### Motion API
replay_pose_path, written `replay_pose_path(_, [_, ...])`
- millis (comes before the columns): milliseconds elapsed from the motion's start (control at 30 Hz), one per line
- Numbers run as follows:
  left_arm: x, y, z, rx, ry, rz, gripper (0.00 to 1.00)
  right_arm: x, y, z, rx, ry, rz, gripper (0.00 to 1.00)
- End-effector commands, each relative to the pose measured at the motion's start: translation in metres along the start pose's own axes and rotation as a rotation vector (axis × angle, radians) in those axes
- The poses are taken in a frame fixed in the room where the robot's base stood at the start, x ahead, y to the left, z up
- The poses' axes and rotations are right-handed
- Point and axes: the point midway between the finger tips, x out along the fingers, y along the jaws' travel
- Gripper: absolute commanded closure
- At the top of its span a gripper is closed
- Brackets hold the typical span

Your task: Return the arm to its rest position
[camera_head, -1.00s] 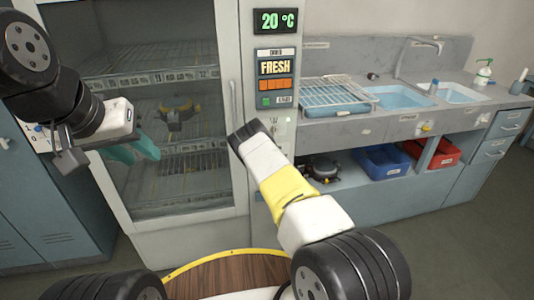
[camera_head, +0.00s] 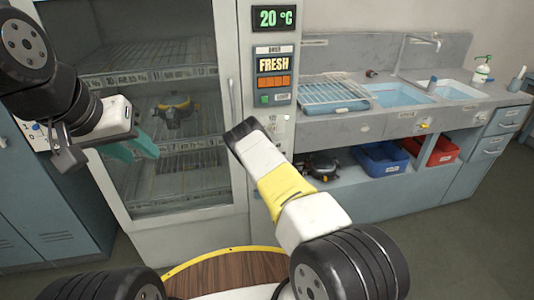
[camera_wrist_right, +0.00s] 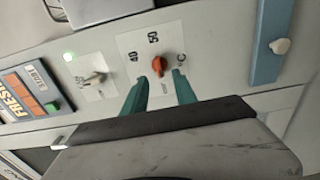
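My right arm (camera_head: 285,188) reaches from the lower right toward the panel beside the glass-doored cabinet (camera_head: 185,238). Its gripper is hidden in the head view. In the right wrist view, my right gripper (camera_wrist_right: 158,80) is open, its teal fingers apart on either side of a red dial knob (camera_wrist_right: 160,64). I cannot tell whether they touch it. My left gripper (camera_head: 134,150) is at the left, in front of the glass door, with its teal fingers apart and nothing seen between them.
The cabinet display (camera_head: 275,18) reads 20 °C. A black and yellow device (camera_head: 175,108) sits on a wire shelf behind the glass.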

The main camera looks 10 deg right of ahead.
Motion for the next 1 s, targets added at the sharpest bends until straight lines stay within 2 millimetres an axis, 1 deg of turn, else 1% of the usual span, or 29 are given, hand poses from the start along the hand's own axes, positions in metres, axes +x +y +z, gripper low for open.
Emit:
replay_pose_path(33, [0.000, 0.000, 0.000, 0.000, 0.000, 0.000, 0.64, -0.006, -0.001, 0.000, 0.000, 0.000, -0.002, 0.66])
replay_pose_path(100, [0.000, 0.000, 0.000, 0.000, 0.000, 0.000, 0.64, -0.012, 0.000, 0.000, 0.000, 0.000, -0.001, 0.66])
replay_pose_path(200, [0.000, 0.000, 0.000, 0.000, 0.000, 0.000, 0.64, -0.017, 0.000, 0.000, 0.000, 0.000, -0.001, 0.66])
replay_pose_path(467, [0.000, 0.000, 0.000, 0.000, 0.000, 0.000, 0.64, -0.017, 0.000, 0.000, 0.001, 0.001, -0.001, 0.66])
replay_pose_path(567, [0.000, 0.000, 0.000, 0.000, 0.000, 0.000, 0.64, -0.013, 0.005, 0.002, 0.017, -0.013, -0.004, 0.66])
replay_pose_path(667, [0.000, 0.000, 0.000, 0.000, 0.000, 0.000, 0.64, -0.001, 0.022, 0.010, 0.078, -0.061, -0.021, 0.66])
replay_pose_path(767, [0.000, 0.000, 0.000, 0.000, 0.000, 0.000, 0.64, 0.016, 0.050, 0.021, 0.195, -0.141, -0.059, 0.66])
replay_pose_path(900, [0.000, 0.000, 0.000, 0.000, 0.000, 0.000, 0.64, 0.031, 0.094, 0.034, 0.409, -0.256, -0.130, 0.66])
replay_pose_path(967, [0.000, 0.000, 0.000, 0.000, 0.000, 0.000, 0.64, 0.033, 0.113, 0.037, 0.503, -0.297, -0.160, 0.66])
replay_pose_path(1000, [0.000, 0.000, 0.000, 0.000, 0.000, 0.000, 0.64, 0.034, 0.126, 0.038, 0.565, -0.320, -0.181, 0.66])
